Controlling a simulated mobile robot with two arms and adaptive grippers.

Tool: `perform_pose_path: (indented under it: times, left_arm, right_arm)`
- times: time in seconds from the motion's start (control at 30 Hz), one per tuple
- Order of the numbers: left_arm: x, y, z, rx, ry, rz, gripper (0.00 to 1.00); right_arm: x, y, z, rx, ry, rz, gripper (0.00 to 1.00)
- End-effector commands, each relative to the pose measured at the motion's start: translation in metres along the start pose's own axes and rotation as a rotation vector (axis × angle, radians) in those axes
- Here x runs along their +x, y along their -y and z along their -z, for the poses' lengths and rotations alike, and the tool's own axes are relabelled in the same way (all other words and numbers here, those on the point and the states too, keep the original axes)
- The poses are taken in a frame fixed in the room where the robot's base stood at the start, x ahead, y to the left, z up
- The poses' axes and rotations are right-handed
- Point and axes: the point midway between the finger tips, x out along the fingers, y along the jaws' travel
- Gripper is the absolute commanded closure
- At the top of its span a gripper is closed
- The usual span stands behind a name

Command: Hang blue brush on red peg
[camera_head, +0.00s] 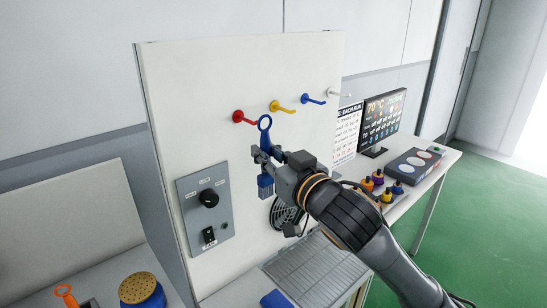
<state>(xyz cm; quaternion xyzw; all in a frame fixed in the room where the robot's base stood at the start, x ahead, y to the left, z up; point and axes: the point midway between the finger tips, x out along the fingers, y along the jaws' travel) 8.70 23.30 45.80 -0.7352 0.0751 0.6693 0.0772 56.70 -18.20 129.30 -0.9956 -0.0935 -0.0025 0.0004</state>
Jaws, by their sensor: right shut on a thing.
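The blue brush (265,183) is held upright in my right gripper (262,156), with its ring at the top and its bristles hanging below the fingers. The gripper is shut on the brush's handle. The red peg (241,117) sticks out of the white panel. The brush's ring (265,122) shows just right of the red peg's tip; I cannot tell whether they touch. My left gripper is not in view.
The white panel (200,120) also bears a yellow peg (281,107), a blue peg (312,99) and a white peg (336,93) to the right. A grey control box (206,210) with a knob is at its lower left. A grated tray (308,268) lies below.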

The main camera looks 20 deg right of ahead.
Motion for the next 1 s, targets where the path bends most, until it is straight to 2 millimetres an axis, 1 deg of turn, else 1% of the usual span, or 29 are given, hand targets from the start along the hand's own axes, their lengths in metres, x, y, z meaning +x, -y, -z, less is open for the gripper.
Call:
perform_pose_path:
  times: [0.7, 1.0]
  left_arm:
    - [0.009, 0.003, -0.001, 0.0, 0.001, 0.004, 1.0]
    - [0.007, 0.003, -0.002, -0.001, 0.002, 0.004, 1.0]
  right_arm:
    - [0.043, 0.007, -0.003, 0.0, -0.003, 0.0, 1.0]
    - [0.052, 0.008, -0.01, 0.001, 0.0, -0.001, 1.0]
